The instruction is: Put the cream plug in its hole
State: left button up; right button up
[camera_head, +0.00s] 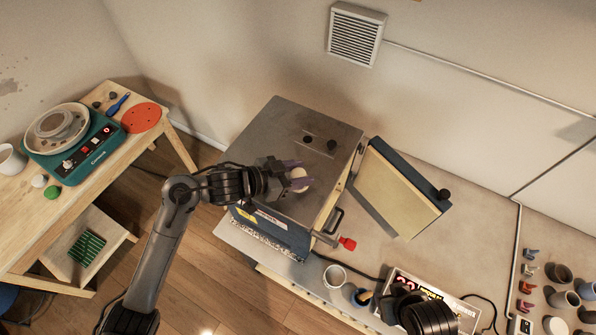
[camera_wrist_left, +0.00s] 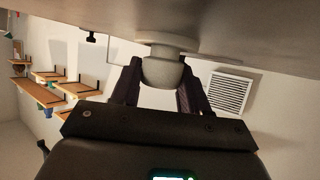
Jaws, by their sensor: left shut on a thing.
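The cream plug (camera_head: 299,178) is between the purple-tinted fingers of my left gripper (camera_head: 298,175), which is shut on it over the kiln's grey metal top (camera_head: 270,130). In the left wrist view the plug (camera_wrist_left: 165,70) shows as a pale rounded body with a wider collar, between the two dark fingers. Its collar is close against the grey surface; I cannot tell if it touches. Two small dark round spots (camera_head: 308,139) lie farther back on the kiln top; I cannot tell which is a hole. My right gripper (camera_head: 400,302) is low at the right, its jaws unclear.
The kiln door (camera_head: 400,188) stands open to the right. A red-tipped rod (camera_head: 346,243) sticks out at the kiln's front. A white cup (camera_head: 335,276) and a controller box (camera_head: 432,292) stand in front. A wooden bench (camera_head: 90,180) with a pottery wheel (camera_head: 72,143) is at left.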

aim_at(293, 176)
pick_arm(q)
jog(key=shift+f, duration=0.35)
jog(key=o, duration=0.8)
jog(key=shift+s+a+r+p, duration=0.25)
jog(key=shift+a+r+p, duration=0.15)
jog(key=shift+a+p, duration=0.15)
jog(key=p+v, duration=0.3)
jog(key=v, duration=0.1)
jog(key=shift+p+v, duration=2.2)
jog(key=shift+v, duration=0.6)
jog(key=shift+f, duration=0.15)
